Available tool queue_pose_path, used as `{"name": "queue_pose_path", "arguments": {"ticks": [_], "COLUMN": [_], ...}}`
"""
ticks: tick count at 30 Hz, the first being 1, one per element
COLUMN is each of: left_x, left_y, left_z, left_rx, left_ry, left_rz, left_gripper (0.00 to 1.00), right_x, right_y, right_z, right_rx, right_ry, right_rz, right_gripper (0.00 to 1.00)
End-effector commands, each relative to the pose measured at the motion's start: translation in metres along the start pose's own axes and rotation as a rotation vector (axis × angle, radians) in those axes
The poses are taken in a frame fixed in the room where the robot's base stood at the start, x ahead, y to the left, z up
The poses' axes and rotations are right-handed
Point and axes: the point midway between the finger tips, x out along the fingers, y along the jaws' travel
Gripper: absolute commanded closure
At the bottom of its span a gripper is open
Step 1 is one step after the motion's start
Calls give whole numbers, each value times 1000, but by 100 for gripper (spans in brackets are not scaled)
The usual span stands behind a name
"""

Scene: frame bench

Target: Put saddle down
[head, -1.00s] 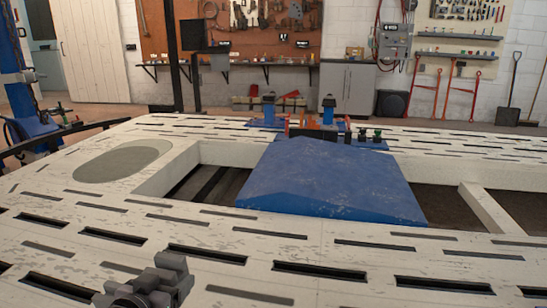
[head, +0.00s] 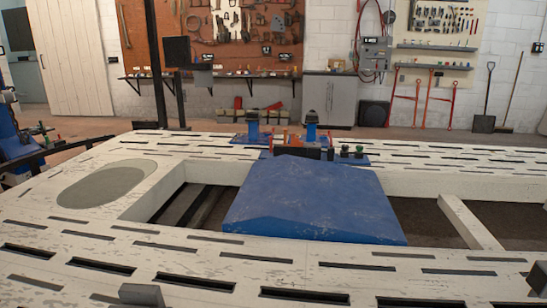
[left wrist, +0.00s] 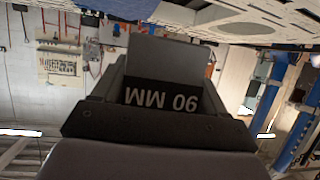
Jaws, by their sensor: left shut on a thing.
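The saddle (left wrist: 162,95) is a dark grey piece with "90 MM" on it, upside down in the left wrist view. My left gripper (left wrist: 155,135) is shut on it; the fingertips are hard to make out. In the head view only a small grey block (head: 142,294) shows at the bottom edge, left of centre; I cannot tell whether it is saddle or gripper. It appears over the near part of the white slotted bench (head: 120,238).
A blue sloped block (head: 310,200) stands mid-bench between open gaps. Behind it are blue fixtures (head: 253,128) and small knobs (head: 350,151). A grey-green oval plate (head: 100,188) lies at left. The near slotted strip looks clear.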

Motion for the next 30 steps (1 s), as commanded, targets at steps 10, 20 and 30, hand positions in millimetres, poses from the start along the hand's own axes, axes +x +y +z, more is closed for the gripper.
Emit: {"name": "queue_pose_path", "arguments": {"ticks": [10,20,30], "left_x": [-24,-43,-59], "left_y": [0,0,0], "left_z": [-59,-105,-142], "left_rx": [0,0,0], "left_ry": [4,4,4], "left_rz": [0,1,1], "left_gripper": [77,77,77], "right_x": [-31,-58,-82], "right_y": [10,20,28], "right_z": [-29,-50,-64], "right_rx": [2,2,2], "right_ry": [-39,-73,-102], "right_rz": [37,71,98], "right_gripper": [57,57,57]}}
